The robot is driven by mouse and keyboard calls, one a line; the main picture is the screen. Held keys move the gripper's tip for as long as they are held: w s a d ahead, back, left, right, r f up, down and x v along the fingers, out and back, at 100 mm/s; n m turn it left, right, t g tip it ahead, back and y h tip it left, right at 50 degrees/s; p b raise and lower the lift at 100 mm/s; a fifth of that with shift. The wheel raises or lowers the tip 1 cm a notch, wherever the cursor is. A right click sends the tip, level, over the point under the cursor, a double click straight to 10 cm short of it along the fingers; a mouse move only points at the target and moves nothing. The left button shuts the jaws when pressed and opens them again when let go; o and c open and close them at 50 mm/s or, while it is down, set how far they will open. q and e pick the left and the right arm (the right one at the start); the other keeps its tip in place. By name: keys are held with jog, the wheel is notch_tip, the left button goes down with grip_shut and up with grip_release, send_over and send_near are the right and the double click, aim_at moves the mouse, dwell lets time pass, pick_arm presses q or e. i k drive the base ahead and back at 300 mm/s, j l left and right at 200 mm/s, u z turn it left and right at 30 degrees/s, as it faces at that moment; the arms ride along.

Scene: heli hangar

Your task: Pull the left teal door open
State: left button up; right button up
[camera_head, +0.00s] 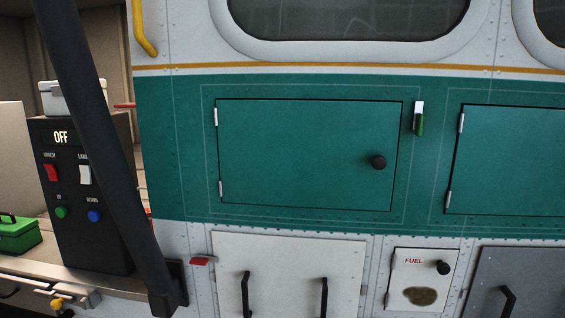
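The left teal door (300,150) is a rectangular panel in the teal band of the white and teal body. It looks shut, lying flat in its frame. Two silver hinges sit on its left edge, and a round black knob (378,162) is near its right edge. A second teal door (510,160) is to the right, cut off by the picture edge, with hinges on its left side. Neither of my grippers is in view, so nothing is seen touching the knob.
A small green and white latch (419,118) is between the doors. Below are a white panel (290,262) with black handles, a fuel hatch (422,282) and a grey panel (520,275). A dark slanted bar (100,140) crosses the left, before a black control box (75,215) reading OFF.

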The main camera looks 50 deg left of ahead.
aim_at(331, 154)
jog(key=u, duration=1.45)
